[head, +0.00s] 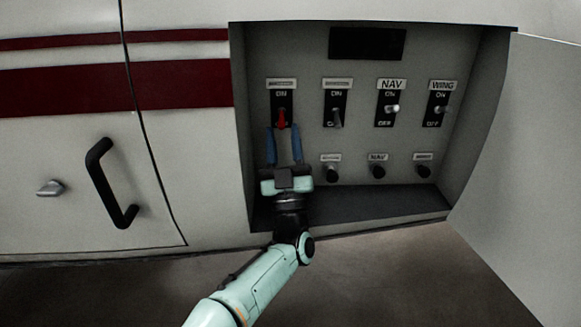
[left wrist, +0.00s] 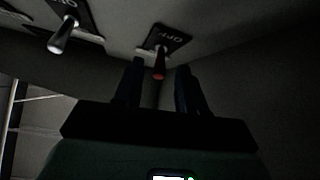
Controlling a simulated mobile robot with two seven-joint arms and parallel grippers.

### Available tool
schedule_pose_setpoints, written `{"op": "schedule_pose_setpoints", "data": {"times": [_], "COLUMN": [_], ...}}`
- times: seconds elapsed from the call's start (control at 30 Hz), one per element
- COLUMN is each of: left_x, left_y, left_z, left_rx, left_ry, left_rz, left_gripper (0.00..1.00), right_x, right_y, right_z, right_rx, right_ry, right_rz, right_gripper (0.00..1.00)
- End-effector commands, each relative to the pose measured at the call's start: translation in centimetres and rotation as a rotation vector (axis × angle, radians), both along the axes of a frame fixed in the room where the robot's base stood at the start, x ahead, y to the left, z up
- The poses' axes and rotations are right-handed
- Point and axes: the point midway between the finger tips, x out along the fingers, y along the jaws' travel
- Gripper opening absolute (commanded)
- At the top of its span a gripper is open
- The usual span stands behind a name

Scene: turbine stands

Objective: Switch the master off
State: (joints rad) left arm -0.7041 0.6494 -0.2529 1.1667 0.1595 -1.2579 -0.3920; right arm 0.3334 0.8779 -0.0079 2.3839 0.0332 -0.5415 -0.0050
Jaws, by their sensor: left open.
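The switch with a red lever (head: 282,118) is the leftmost in the upper row of the panel. Its label is too blurred to read, so I cannot confirm it says master. ON shows above the lever, which appears to point downward. My left gripper (head: 283,130) is open just below the lever, one blue finger to each side. In the left wrist view the red lever (left wrist: 159,66) shows between the fingertips of my left gripper (left wrist: 160,66), with no clear contact. OFF shows on its plate. My right gripper is not in view.
To the right are a second switch (head: 337,118), the NAV switch (head: 392,108) and the WING switch (head: 440,109). Several black knobs (head: 378,171) sit below. The recess has a bottom ledge (head: 390,204). An open door panel (head: 530,150) stands right; a black handle (head: 110,185) is left.

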Motion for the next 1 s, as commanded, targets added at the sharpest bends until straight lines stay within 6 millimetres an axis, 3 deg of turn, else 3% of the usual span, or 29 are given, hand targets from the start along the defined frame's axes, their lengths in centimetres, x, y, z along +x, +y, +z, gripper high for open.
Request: {"op": "schedule_pose_setpoints", "data": {"times": [0.03,0.6,0.8,1.0], "left_x": [-0.6,-10.7,-12.3,-12.4], "left_y": [0.0,-1.3,-1.5,-1.5], "left_z": [-0.6,-0.3,-0.4,-0.4], "left_rx": [0.000,-0.001,-0.001,-0.001], "left_ry": [0.003,0.000,-0.001,-0.001], "left_rz": [-0.002,-0.001,-0.001,0.001], "left_gripper": [0.40,0.40,0.40,0.40], "right_x": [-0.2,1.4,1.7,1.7], "right_y": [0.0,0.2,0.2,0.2], "right_z": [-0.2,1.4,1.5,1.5], "right_rx": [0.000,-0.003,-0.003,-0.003], "right_ry": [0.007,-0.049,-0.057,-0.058], "right_rz": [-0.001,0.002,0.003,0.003], "right_gripper": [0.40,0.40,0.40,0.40]}}
